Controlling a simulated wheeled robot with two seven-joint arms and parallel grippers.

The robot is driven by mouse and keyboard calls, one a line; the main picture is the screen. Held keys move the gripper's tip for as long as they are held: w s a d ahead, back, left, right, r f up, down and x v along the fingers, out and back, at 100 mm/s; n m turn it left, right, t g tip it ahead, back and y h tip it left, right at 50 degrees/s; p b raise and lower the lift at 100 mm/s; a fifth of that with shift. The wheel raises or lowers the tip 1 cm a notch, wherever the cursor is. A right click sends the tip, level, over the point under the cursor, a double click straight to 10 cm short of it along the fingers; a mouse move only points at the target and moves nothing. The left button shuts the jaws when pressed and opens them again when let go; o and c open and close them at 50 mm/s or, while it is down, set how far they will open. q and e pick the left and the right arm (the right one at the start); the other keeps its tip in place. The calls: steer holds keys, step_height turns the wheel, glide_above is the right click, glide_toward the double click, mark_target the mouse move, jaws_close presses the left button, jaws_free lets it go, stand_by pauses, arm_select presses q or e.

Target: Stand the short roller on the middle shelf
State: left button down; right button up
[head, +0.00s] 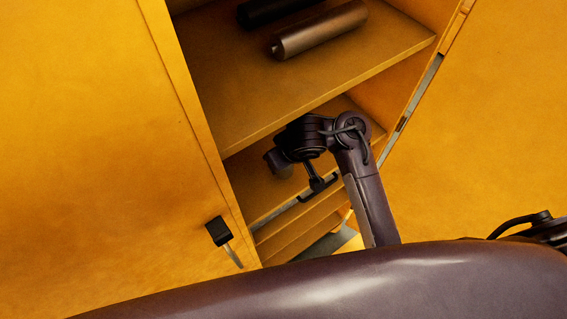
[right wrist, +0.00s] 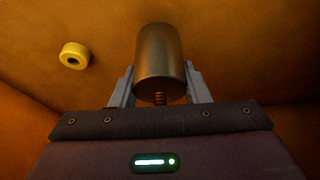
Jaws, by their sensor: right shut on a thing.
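The short roller (right wrist: 158,52), a brown metallic cylinder with a threaded pin at its near end, is between the fingers of my right gripper (right wrist: 160,85) in the right wrist view. The gripper is shut on it. In the head view my right arm reaches into the open cabinet, below the upper visible shelf (head: 225,125) and over the shelf under it (head: 255,190), which I take for the middle shelf. The hand and roller are hard to make out there. I cannot tell whether the roller touches the shelf. My left gripper is not in view.
A brown roller (head: 320,30) and a black roller (head: 270,10) lie on the upper visible shelf. A yellow ring-shaped piece (right wrist: 74,55) is left of the held roller in the wrist view. The cabinet's side walls and the shelf above closely surround my arm. A black handle (head: 218,231) sticks out at left.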

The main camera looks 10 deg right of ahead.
steer(key=shift+d+f, duration=0.1)
steer(key=shift+f, duration=0.2)
steer(key=shift+d+f, duration=0.1)
steer(key=shift+f, duration=1.3)
steer(key=o, duration=1.3)
steer(key=shift+s, duration=0.1)
